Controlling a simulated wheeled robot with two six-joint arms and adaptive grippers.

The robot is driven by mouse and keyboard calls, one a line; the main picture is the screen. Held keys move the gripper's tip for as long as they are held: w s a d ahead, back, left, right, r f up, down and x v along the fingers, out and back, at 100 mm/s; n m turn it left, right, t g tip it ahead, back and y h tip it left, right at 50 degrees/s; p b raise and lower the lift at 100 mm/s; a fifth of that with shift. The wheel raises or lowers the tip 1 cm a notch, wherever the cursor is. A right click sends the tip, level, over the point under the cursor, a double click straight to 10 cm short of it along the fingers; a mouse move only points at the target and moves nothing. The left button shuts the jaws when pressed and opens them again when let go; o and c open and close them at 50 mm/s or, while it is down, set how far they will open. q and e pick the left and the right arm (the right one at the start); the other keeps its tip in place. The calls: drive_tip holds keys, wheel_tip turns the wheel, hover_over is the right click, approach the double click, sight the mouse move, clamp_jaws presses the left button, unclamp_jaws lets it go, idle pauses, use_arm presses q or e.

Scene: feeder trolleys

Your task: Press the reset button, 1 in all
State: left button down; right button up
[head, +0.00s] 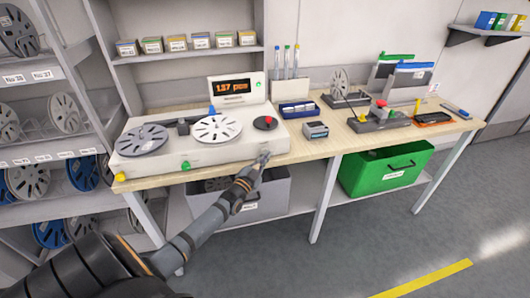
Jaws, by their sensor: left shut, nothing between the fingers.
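A white reel counter (205,160) stands on the wooden bench, with a lit orange display (234,87) at its back. A grey reel (143,139) and a white reel (217,128) sit on top. A red button (268,120) sits on a dark round base at its right end. A green button (186,165) is on the front face. No reset label is legible on either. My left gripper (264,156) is shut and empty at the front right corner of the counter, nearer to me than the red button and apart from it in the picture. My right gripper is not in view.
A small grey device (315,130) and a blue-and-white box (298,109) stand right of the counter. A splicing fixture (378,118) is further right. A grey bin (265,195) and a green crate (383,172) are below the bench. Reel shelves stand left.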

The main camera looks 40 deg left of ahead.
use_arm(q)
drive_tip(key=shift+w+a+b, duration=0.3)
drive_tip(key=shift+a+b, duration=0.05)
drive_tip(key=shift+a, duration=0.05)
idle(0.5)
drive_tip(key=shift+d, duration=0.1)
drive_tip(key=shift+s+d+p, duration=0.6)
drive_tip(key=shift+d+p, duration=0.05)
drive_tip(key=shift+p, duration=0.3)
